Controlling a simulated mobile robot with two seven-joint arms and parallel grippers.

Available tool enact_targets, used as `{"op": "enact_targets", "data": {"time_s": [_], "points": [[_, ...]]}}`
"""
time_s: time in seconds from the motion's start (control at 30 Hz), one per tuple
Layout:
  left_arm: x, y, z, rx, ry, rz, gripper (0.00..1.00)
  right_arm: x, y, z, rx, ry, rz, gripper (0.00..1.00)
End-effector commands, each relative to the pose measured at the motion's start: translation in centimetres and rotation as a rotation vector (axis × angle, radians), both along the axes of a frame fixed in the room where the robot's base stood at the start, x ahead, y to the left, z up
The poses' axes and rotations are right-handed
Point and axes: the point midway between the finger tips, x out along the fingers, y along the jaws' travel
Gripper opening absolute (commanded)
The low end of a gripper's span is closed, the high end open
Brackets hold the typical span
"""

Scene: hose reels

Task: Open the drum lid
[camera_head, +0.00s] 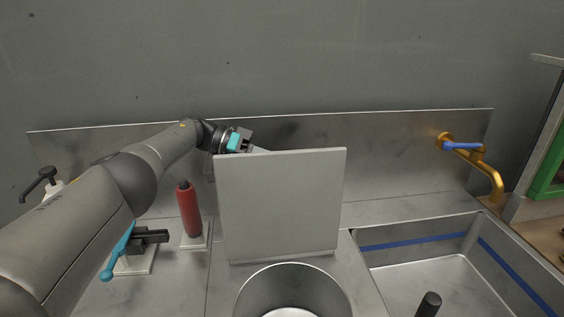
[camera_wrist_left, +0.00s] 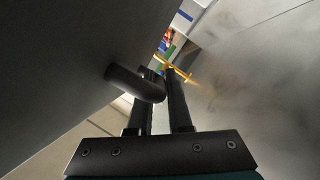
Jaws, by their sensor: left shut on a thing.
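The drum lid (camera_head: 282,205) is a flat grey square panel standing nearly upright behind the round open mouth of the drum (camera_head: 247,293). The drum's interior shows below the lid, with a pale bottom. My left gripper (camera_head: 250,146) is at the lid's upper left edge, partly hidden behind it. In the left wrist view the lid (camera_wrist_left: 70,60) fills the left side, and a dark rounded handle (camera_wrist_left: 128,84) sticks out from it. The left gripper's fingers (camera_wrist_left: 160,95) are closed at this handle. My right gripper is not in view.
A red cylinder (camera_head: 189,210) stands left of the lid, near a black fixture with a blue lever (camera_head: 120,250). A steel sink (camera_head: 440,285) lies at right, with a yellow tap (camera_head: 488,170) above it. A metal backsplash (camera_head: 400,160) runs behind.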

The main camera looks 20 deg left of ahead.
Motion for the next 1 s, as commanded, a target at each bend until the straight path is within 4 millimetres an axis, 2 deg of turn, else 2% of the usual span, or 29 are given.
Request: {"op": "enact_targets", "data": {"time_s": [0.03,0.07,0.17,0.43,0.53,0.67,1.0], "points": [[-0.1,-0.1,-0.4,0.006,0.006,-0.004,0.0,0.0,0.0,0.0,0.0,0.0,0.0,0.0],[-0.1,-0.1,-0.4,0.006,0.006,-0.004,0.2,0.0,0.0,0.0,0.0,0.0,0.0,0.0],[-0.1,-0.1,-0.3,0.005,0.005,-0.004,0.3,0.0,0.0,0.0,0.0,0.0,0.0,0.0],[0.0,0.0,0.0,0.002,0.001,-0.002,0.3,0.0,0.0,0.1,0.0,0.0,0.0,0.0],[0.0,0.0,0.9,0.002,0.0,-0.001,0.3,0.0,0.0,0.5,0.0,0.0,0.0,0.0],[0.0,0.0,3.2,0.002,-0.003,-0.002,0.3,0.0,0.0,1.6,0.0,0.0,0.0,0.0],[0.0,0.0,11.6,0.003,-0.004,-0.003,0.3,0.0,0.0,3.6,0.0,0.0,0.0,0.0]]}}
